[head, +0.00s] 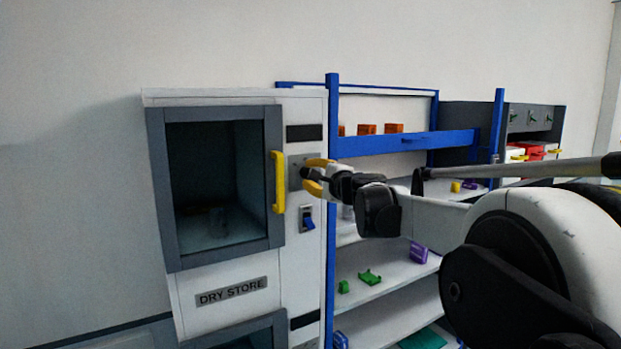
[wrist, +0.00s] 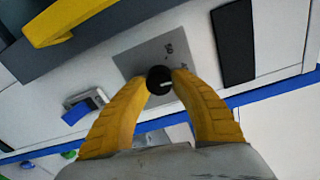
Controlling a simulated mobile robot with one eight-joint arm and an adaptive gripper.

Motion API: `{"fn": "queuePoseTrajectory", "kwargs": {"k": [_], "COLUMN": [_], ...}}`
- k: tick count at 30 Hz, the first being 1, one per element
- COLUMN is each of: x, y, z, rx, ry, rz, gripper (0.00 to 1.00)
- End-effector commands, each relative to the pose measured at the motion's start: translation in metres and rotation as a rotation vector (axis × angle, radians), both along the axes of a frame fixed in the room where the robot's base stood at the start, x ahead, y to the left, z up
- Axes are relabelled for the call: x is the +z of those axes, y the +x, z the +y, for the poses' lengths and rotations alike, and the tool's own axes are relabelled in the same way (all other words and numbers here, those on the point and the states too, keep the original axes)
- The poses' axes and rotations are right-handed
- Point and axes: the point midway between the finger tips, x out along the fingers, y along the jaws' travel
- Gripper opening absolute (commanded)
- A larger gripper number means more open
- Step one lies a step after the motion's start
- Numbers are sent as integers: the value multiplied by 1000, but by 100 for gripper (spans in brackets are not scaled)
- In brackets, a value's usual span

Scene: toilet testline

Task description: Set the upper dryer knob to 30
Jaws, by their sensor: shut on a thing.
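The upper dryer knob (wrist: 159,80) is a round black knob with a pale pointer line, on a grey plate (wrist: 148,56) with partly legible markings. My gripper (wrist: 160,84) has its yellow fingers shut on the knob, one on each side. In the head view my gripper (head: 305,178) reaches the knob's plate (head: 294,169) on the white DRY STORE cabinet (head: 220,97). The knob is mostly hidden there by the fingers. Part of the plate's scale is covered in the wrist view, and I cannot read the knob's setting.
A yellow door handle (head: 278,182) stands close left of the knob. A blue rocker switch (head: 308,218) is below it and a dark display (head: 304,133) above. A blue shelf post (head: 332,120) rises just right of the cabinet, with shelves holding small coloured parts beyond.

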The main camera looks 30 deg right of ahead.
Motion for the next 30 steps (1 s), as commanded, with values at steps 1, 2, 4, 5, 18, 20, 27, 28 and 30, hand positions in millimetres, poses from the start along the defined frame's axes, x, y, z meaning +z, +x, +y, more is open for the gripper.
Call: {"fn": "queuePoseTrajectory", "kwargs": {"k": [1,2,4,5,18,20,27,28,30], "x": [0,0,0,0,-1,-1,-1,-1,-1], "y": [0,0,0,0,0,0,0,0,0], "z": [0,0,-1,0,0,0,0,0,0], "rx": [-1,-1,-1,-1,-1,-1,-2,-1,-1], "ry": [43,72,137,166,551,594,714,724,744], "rz": [0,2,3,4,17,19,23,22,23], "gripper": [0,0,0,0,0,0,0,0,0]}}
